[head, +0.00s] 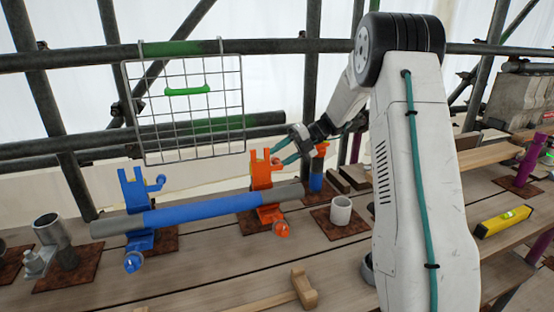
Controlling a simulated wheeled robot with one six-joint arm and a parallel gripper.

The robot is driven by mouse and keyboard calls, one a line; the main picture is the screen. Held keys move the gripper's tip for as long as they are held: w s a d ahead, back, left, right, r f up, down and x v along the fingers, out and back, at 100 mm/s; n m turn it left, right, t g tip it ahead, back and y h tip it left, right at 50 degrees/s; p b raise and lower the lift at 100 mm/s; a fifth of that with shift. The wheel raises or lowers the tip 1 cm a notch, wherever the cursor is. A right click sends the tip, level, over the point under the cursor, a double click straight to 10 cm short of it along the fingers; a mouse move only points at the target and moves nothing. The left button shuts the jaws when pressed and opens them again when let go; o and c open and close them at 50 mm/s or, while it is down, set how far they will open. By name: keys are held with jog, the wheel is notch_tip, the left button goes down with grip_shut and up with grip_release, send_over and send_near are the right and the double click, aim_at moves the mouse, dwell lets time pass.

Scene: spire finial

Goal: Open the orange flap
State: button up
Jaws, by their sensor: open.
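An orange clamp with an upright orange flap (262,167) stands on a brown plate in the middle of the head view. It is around a grey and blue tube (205,210) that lies across the planks. A round orange knob (281,229) sits low at its front. My gripper (281,154) is open just right of the flap's upper part, with its teal fingers pointing left toward it. I cannot tell whether the fingers touch the orange clamp. My forearm partly hides what lies behind the gripper.
A similar blue clamp (137,215) holds the tube at the left. A wire mesh panel (187,110) with a green handle hangs behind. A yellow level (503,221) lies far right. A wooden piece (304,289) lies in front.

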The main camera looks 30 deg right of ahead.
jog(key=v, duration=0.5)
jog(key=shift+d+r, duration=0.2)
jog(key=shift+d, duration=0.15)
jog(key=s+a+f+n+g+h, duration=0.15)
jog(key=s+f+n, duration=0.3)
jog(key=n, duration=0.45)
jog(key=s+a+r+n+h, duration=0.3)
jog(key=s+a+n, duration=0.3)
jog(key=s+n, duration=0.3)
jog(key=s+a+r+n+h, duration=0.3)
jog(key=s+a+n, duration=0.3)
jog(key=s+n, duration=0.4)
jog(key=s+a+r+n+h, duration=0.3)
jog(key=s+a+n+h, duration=0.2)
jog(key=s+n, duration=0.5)
jog(key=s+a, duration=0.2)
jog(key=s, duration=0.2)
jog(key=shift+s, duration=0.35)
